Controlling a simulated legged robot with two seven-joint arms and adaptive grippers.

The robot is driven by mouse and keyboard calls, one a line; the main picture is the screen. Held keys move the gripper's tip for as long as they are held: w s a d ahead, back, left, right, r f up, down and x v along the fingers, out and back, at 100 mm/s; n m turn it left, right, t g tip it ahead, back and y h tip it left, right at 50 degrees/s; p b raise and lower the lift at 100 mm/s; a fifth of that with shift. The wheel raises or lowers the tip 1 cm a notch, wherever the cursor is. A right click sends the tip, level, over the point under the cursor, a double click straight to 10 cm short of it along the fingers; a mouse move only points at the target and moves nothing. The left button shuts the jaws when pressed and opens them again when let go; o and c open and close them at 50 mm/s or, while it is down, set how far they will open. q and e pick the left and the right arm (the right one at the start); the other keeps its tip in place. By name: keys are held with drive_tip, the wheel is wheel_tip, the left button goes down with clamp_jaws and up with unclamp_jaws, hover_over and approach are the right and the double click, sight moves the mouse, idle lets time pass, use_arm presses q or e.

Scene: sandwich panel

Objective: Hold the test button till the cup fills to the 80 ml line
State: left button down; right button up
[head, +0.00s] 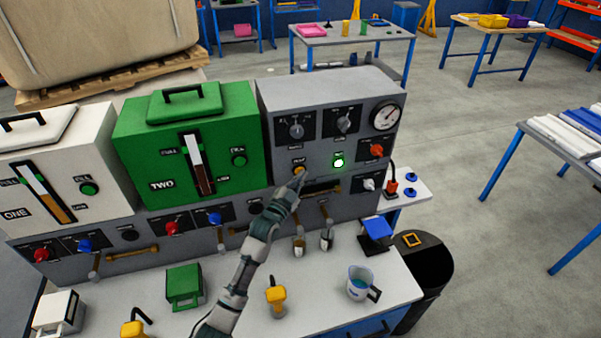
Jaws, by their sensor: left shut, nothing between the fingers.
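My left gripper (297,181) is shut with nothing in it. Its tips are at the yellow button (299,169) on the grey control panel; I cannot tell whether they press it in. The button's label is too small to read surely. A green lamp (339,161) to its right is lit. A clear cup with a dark handle (359,281) stands at the bench's right, holding some blue liquid. My right gripper is out of view.
A green tank marked TWO (190,135) and a white tank marked ONE (50,170) stand left of the panel. A blue-topped stand (377,229), yellow-handled tools (276,295) and a green box (184,284) sit on the white bench. A black bin (425,262) stands at right.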

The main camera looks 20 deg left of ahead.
use_arm(q)
drive_tip(key=shift+s, duration=0.1)
drive_tip(key=shift+s+d+p, duration=0.4)
drive_tip(key=shift+s+p, duration=0.2)
drive_tip(key=shift+p, duration=0.1)
drive_tip(key=s+d+p, duration=0.2)
drive_tip(key=s+p, duration=0.1)
drive_tip(key=s, duration=0.1)
drive_tip(key=shift+s+d, duration=0.1)
drive_tip(key=shift+d, duration=0.3)
idle(0.3)
